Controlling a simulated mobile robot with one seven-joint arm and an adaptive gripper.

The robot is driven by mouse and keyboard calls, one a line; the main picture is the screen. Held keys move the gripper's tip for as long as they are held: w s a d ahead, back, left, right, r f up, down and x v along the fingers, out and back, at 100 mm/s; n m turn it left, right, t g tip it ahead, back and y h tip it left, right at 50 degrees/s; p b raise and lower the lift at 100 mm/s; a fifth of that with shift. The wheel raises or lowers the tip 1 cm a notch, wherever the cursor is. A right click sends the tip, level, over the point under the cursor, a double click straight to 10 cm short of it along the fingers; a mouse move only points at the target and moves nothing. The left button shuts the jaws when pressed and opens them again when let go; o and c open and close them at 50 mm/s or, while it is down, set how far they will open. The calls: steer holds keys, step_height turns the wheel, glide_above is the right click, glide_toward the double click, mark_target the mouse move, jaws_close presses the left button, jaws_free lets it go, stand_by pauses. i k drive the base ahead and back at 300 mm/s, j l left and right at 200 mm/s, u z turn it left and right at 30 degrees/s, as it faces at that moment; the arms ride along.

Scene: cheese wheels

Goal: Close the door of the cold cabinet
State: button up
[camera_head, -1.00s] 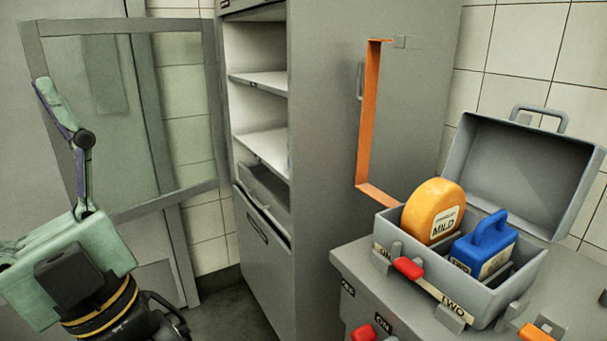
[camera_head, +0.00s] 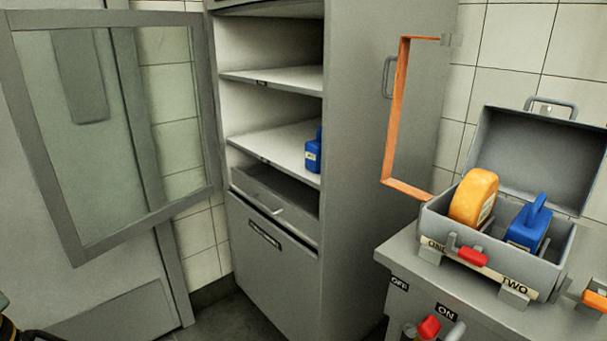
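The cold cabinet (camera_head: 345,150) is a tall grey cabinet in the middle of the view. Its glass door with a grey frame (camera_head: 68,232) stands wide open to the left. Inside are light shelves (camera_head: 280,140); a blue jug (camera_head: 313,155) stands at the right on the middle shelf. A drawer-like compartment (camera_head: 270,205) and a closed lower panel (camera_head: 262,262) are below.
An open grey case (camera_head: 450,222) on a grey counter (camera_head: 395,252) at the right holds an orange cheese wheel (camera_head: 475,198) and a blue jug (camera_head: 528,222). An orange bracket (camera_head: 392,125) juts beside the cabinet. Some floor (camera_head: 225,318) is clear in front.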

mark_target(13, 83)
steer(key=j+u, duration=0.2)
steer(key=j, duration=0.55)
steer(key=i+j+u, duration=0.15)
steer(key=j, duration=0.6)
